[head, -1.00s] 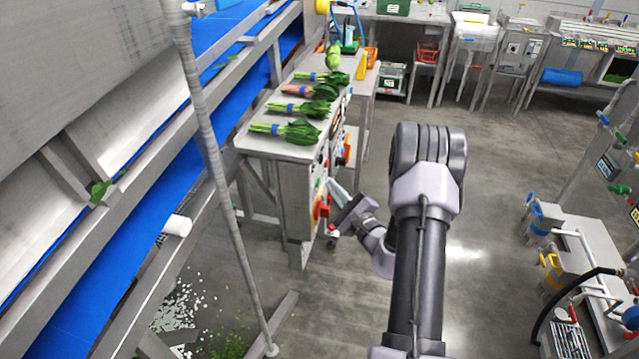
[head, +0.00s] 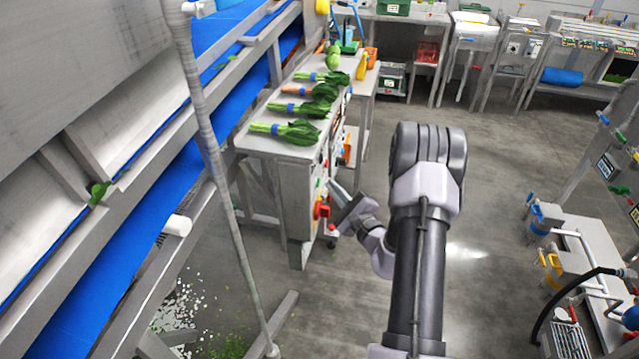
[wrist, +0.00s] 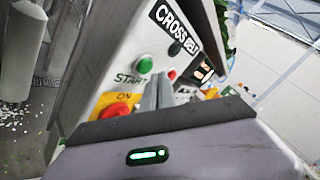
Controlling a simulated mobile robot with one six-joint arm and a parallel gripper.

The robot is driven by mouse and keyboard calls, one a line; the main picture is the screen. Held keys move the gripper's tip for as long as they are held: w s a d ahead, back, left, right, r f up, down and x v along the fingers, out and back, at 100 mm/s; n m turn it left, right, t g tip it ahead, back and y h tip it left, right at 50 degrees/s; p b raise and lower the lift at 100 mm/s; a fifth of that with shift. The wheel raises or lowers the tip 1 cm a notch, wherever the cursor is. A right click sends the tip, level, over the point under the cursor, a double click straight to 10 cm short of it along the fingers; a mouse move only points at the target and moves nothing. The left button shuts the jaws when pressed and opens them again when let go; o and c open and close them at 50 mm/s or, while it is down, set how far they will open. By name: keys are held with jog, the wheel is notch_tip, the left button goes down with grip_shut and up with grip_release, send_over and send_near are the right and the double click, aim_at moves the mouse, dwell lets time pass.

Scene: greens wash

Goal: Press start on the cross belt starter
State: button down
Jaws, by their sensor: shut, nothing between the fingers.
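The cross belt starter (wrist: 104,78) is a pale panel with a black "CROSS BELT" label, tilted in the wrist view. Its green start button (wrist: 145,65) sits beside the word "START". My gripper (wrist: 158,90) is shut and empty, its fingers pointing at the panel just below and right of the green button in the picture. I cannot tell whether the fingertips touch anything. In the head view my gripper (head: 338,190) is beside the panel's red and yellow switch, at the end of the bench; the start button is too small to make out there.
A red knob on a yellow "ON" plate (wrist: 112,110) is close to my fingers. A black button (wrist: 174,48) and a small red one (wrist: 171,74) are also near. Bunched greens (head: 290,131) lie on the bench (head: 262,148).

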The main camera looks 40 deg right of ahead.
jog(key=shift+w+a, duration=0.3)
jog(key=shift+w, duration=0.05)
jog(key=shift+w+a, duration=0.3)
dwell(1.2)
jog(key=shift+s+d+b, duration=0.55)
jog(key=shift+s, duration=0.05)
jog(key=s+d+b, duration=0.1)
jog(key=s+d, duration=0.2)
jog(key=s, duration=0.1)
jog(key=shift+d, duration=0.15)
dwell(0.8)
